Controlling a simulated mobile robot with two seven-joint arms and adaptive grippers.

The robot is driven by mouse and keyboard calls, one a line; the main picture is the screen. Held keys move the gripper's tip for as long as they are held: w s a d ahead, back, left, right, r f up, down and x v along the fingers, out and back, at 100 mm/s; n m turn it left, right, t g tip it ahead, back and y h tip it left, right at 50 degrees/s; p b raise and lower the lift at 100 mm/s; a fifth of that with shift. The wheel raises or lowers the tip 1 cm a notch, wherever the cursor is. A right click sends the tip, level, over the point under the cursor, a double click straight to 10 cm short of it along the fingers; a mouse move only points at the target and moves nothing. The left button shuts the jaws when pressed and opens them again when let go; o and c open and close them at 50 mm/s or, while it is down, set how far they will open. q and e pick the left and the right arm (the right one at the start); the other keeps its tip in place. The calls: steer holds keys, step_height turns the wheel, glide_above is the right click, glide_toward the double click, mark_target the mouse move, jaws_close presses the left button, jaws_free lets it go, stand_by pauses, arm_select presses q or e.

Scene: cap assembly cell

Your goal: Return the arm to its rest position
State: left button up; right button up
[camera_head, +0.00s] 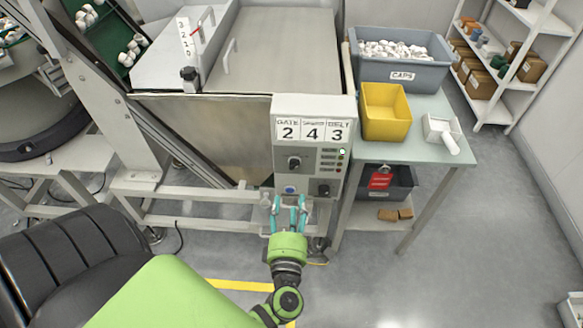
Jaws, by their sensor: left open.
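My left gripper (289,203) is open and empty, with its two teal fingers pointing up the picture. It is in front of the lower edge of the grey control box (317,187), just below its blue button (290,189). I cannot tell whether the fingers touch the box. The box shows the numbers 2, 4 and 3 under the labels GATE and BELT and a middle label too small to read. A small light near its upper right is lit green. My green and black left arm comes in from the lower left. My right gripper is not in view.
Right of the box is a table (437,137) with a grey CAPS bin (402,72) full of white caps, a yellow bin (385,112) and a white scoop (441,131). A dark bin (400,184) sits on its lower shelf. Open floor (480,250) lies at the lower right.

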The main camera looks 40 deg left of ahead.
arm_select(q)
steer(key=shift+s+d, duration=0.1)
steer(key=shift+s, duration=0.15)
stand_by(0.3)
steer(key=d+f+m+h, duration=0.6)
steer(key=f+m, duration=0.4)
steer(key=f, duration=0.1)
steer(key=s+d+f+m+g+h, duration=0.2)
steer(key=s+f+m, duration=0.25)
steer(key=f, duration=0.35)
steer(key=s+d+f+m+g+h, duration=0.1)
steer(key=s+f+m+g+h, duration=0.3)
steer(key=f, duration=0.4)
steer(key=s+a+f+m+g, duration=0.2)
steer(key=s+f+m, duration=0.1)
steer(key=s, duration=0.4)
steer(key=s+a+f+m+g+y, duration=0.1)
steer(key=s+a+f+m+g, duration=0.1)
steer(key=s+f, duration=0.4)
steer(key=s+a+f+m+g+y, duration=0.1)
steer(key=s+a+f+m+g, duration=0.2)
steer(key=s, duration=0.6)
step_height(320, 180, down, 2)
steer(key=shift+s+m+g, duration=0.25)
steer(key=shift+m+g, duration=0.35)
steer(key=shift+m, duration=0.65)
stand_by(1.2)
